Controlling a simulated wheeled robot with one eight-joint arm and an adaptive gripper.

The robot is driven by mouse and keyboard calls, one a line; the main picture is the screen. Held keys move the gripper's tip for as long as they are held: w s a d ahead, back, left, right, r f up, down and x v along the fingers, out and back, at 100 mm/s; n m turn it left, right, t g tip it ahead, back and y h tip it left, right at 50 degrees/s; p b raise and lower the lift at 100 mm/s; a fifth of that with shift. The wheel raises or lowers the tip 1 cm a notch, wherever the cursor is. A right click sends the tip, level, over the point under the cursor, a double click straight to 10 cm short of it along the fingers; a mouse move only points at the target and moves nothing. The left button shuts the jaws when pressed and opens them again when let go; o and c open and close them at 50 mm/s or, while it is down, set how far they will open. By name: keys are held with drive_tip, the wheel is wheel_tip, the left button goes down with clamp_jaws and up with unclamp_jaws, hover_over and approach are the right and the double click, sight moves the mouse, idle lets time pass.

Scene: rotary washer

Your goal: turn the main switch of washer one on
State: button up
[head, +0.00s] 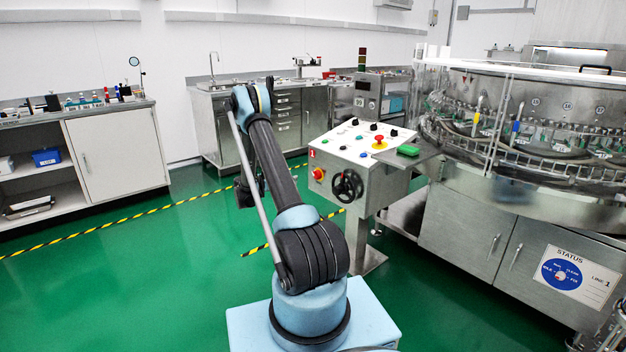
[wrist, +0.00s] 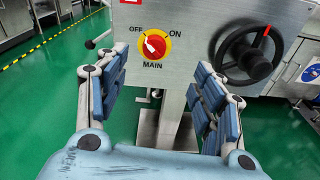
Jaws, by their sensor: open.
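The main switch is a red knob on a yellow disc (wrist: 154,46), on the front face of the steel control box (wrist: 195,22). OFF is printed at its upper left, ON at its upper right and MAIN below. The white mark on the knob seems to point up and left, toward OFF. In the head view the switch (head: 318,173) sits on the box's left front. My gripper (wrist: 160,62) is open and empty, its blue-padded fingers apart on either side of the switch in the picture, not touching it. In the head view my arm largely hides the gripper.
The rotary washer (head: 520,140) with a LINE 1 sign (head: 578,275) stands right. Green floor is free at left.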

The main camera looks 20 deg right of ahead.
wheel_tip(320, 180, down, 4)
drive_tip(key=n+h, duration=0.1)
approach(314, 175)
drive_tip(key=x, duration=0.9)
drive_tip(key=shift+d, duration=0.3)
drive_tip(key=c, duration=1)
